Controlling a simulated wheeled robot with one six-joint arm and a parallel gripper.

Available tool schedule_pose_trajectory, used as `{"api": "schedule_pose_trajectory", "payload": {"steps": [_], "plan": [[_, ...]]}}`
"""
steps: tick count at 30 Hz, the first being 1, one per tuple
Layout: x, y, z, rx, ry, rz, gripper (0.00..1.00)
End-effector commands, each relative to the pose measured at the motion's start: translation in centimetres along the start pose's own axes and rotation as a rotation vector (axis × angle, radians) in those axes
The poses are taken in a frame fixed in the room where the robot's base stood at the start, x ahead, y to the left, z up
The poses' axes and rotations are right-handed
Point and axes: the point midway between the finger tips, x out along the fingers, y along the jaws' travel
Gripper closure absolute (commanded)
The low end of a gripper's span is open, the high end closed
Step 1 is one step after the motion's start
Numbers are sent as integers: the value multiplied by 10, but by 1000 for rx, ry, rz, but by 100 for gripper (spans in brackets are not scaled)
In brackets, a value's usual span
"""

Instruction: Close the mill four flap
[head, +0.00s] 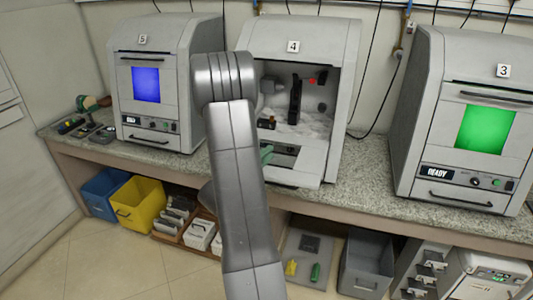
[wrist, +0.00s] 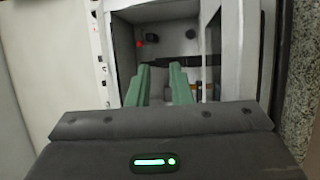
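Mill four (head: 345,60) is the middle grey machine with the "4" label, and its front is open. Its flap (head: 304,177) appears folded down and out at the bottom of the opening, partly hidden by my arm. My gripper is mostly hidden behind my arm in the head view, where a bit of green finger shows at the flap's left part. In the wrist view my gripper (wrist: 160,78) has two green fingers apart with nothing between them. They point toward the mill's interior (wrist: 180,48). I cannot tell whether a finger touches the flap.
Mill five (head: 170,50) with a blue window stands left, and mill three (head: 455,70) with a green window and "READY" display stands right. Small tools lie at the counter's left end. Bins, including a yellow one (head: 137,203), sit below. The counter (head: 370,180) between mills four and three is clear.

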Motion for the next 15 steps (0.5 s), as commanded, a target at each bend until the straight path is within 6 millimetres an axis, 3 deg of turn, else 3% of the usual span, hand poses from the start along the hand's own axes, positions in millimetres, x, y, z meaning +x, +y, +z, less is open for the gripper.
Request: {"api": "schedule_pose_trajectory", "payload": {"steps": [9,12,15], "plan": [[2,0,0,0,1,0,81],[2,0,0,0,0,0,100],[2,0,0,0,0,1,100]]}}
